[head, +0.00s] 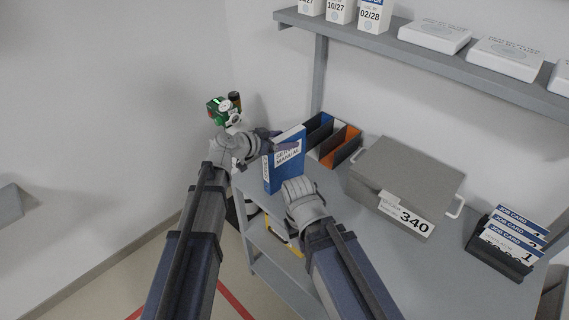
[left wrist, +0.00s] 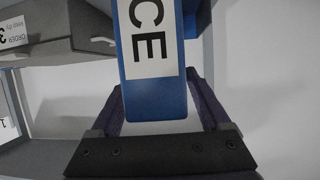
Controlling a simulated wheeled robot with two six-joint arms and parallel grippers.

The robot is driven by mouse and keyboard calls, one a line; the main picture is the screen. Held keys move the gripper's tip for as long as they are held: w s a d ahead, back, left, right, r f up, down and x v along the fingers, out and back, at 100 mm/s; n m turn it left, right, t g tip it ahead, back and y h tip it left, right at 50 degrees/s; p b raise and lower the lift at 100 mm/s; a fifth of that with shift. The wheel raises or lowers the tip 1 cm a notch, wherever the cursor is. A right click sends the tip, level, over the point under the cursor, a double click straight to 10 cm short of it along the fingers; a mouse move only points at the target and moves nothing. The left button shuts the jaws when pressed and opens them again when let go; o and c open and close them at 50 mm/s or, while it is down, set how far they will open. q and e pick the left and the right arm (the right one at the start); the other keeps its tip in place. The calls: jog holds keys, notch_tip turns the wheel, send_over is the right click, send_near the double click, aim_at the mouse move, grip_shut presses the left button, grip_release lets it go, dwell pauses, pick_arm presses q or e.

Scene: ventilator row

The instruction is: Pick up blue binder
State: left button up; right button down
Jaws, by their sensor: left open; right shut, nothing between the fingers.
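The blue binder (head: 284,178) stands upright on the grey shelf top, with a white label that seems to read SERVICE MANUAL. My left gripper (head: 279,142) is at its upper part, coming from the left. In the left wrist view the binder's spine (left wrist: 155,92), with the letters CE, lies between the two spread fingers. A gap shows at the right finger; contact at the left one is hard to tell. My right gripper (head: 299,187) is shut and empty in front of the binder, low and to its right. Its fingertips are mostly hidden.
An open divided holder (head: 345,150) with dark and orange slots stands just behind the binder. A grey case (head: 405,175) marked 340 and a job card rack (head: 500,250) stand to the right. A green device (head: 222,108) is behind my left gripper. An upper shelf (head: 440,62) overhangs the back.

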pick_arm(q)
jog(key=shift+w+d+f, duration=0.15)
jog(key=shift+w+d, duration=0.05)
jog(key=shift+w, duration=0.05)
grip_shut()
dwell(0.5)
dwell(0.8)
